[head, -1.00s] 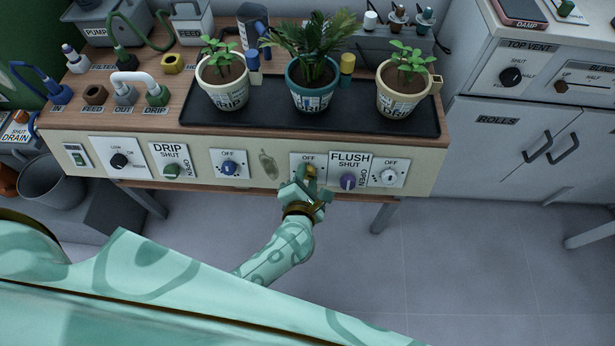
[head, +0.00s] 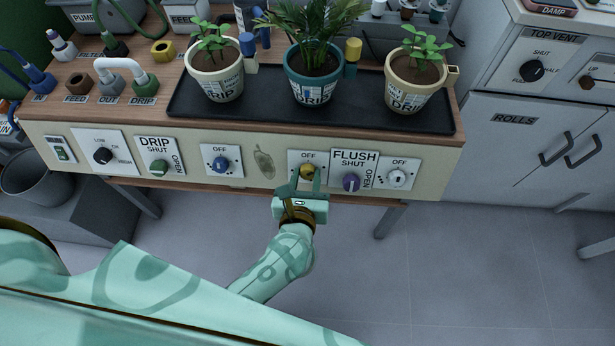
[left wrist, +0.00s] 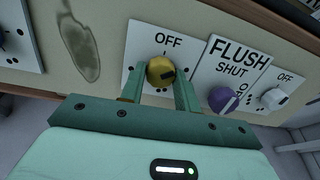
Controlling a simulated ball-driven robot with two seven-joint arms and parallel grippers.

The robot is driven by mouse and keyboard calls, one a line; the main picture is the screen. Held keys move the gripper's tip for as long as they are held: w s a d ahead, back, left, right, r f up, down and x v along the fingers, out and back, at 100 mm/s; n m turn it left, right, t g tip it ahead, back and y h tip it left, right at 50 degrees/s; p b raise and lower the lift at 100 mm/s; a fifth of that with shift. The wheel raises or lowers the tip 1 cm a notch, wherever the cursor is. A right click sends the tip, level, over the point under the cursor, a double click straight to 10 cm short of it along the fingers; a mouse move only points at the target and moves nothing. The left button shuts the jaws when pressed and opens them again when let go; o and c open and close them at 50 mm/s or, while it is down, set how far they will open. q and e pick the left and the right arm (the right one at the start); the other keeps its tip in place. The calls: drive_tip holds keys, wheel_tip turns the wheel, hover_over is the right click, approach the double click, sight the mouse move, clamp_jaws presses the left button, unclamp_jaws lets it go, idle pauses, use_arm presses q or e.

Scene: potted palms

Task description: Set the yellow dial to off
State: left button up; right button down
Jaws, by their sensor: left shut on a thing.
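The yellow dial (head: 307,170) sits on a white plate (head: 294,158) marked OFF, on the cream front panel below the plants. It also shows in the left wrist view (left wrist: 160,68), with a dark mark on its lower right face and the OFF label above it. My left gripper (head: 306,177) is shut on the dial, with one finger on each side of it; these fingers also show in the left wrist view (left wrist: 159,84). My right gripper is not in view.
A purple FLUSH dial (head: 351,182) and a white dial (head: 396,177) are close on the right. A blue dial (head: 220,164) is to the left. Potted plants stand in a black tray (head: 270,108) above. Open floor lies below the bench.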

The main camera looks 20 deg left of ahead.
use_arm(q)
drive_tip(key=n+b, duration=0.1)
drive_tip(key=f+n+b, duration=0.1)
drive_tip(key=n, duration=0.1)
drive_tip(key=shift+s, duration=0.1)
drive_tip(key=shift+n+y+b, duration=0.3)
drive_tip(key=shift+n+b, duration=0.35)
drive_tip(key=shift+n, duration=0.25)
drive_tip(key=n+b, duration=0.2)
drive_tip(key=n, duration=0.1)
drive_tip(key=shift+d+n+b, duration=0.1)
drive_tip(key=shift+n+b, duration=0.2)
drive_tip(key=shift+r+n+b, duration=0.2)
drive_tip(key=shift+n+b, duration=0.7)
drive_tip(key=shift+n, duration=0.3)
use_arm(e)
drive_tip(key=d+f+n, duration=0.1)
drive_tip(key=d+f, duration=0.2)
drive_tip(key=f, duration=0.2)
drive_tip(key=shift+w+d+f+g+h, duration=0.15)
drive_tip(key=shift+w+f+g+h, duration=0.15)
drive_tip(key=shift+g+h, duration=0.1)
use_arm(q)
drive_tip(key=shift+r+n, duration=0.1)
drive_tip(key=shift+n, duration=0.2)
drive_tip(key=o, duration=1)
drive_tip(key=shift+c, duration=0.2)
drive_tip(key=shift+r, duration=0.1)
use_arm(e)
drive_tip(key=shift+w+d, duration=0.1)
